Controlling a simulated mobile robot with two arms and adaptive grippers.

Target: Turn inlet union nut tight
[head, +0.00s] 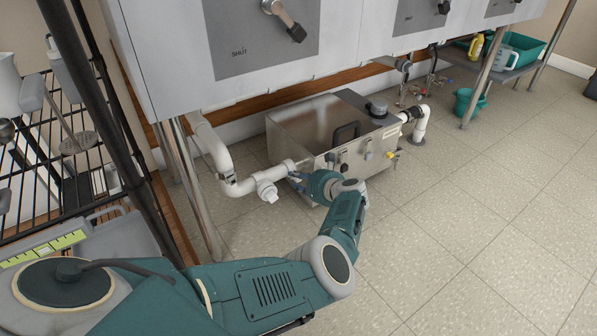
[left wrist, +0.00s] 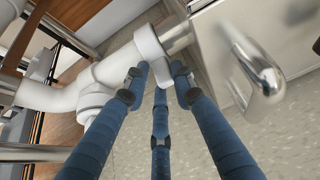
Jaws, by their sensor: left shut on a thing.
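The inlet union nut (left wrist: 151,46) is a white ring where the white inlet pipe (left wrist: 50,96) meets a short metal stub on the steel box (head: 318,122). In the head view the pipe (head: 216,150) comes down from under the basins and runs right to the box's left end. My left gripper (head: 297,181) reaches in low from the front at that joint. In the left wrist view its blue fingers (left wrist: 160,82) are closed in at the nut's near side, with the tips against it. The far side of the nut is hidden. My right gripper does not show.
The steel basins (head: 265,45) hang above the box, with a metal leg (head: 190,185) left of the pipe. A bent metal handle (left wrist: 262,75) sticks out close to the fingers. A black wire rack (head: 60,130) stands left. The tiled floor (head: 470,220) at right is clear.

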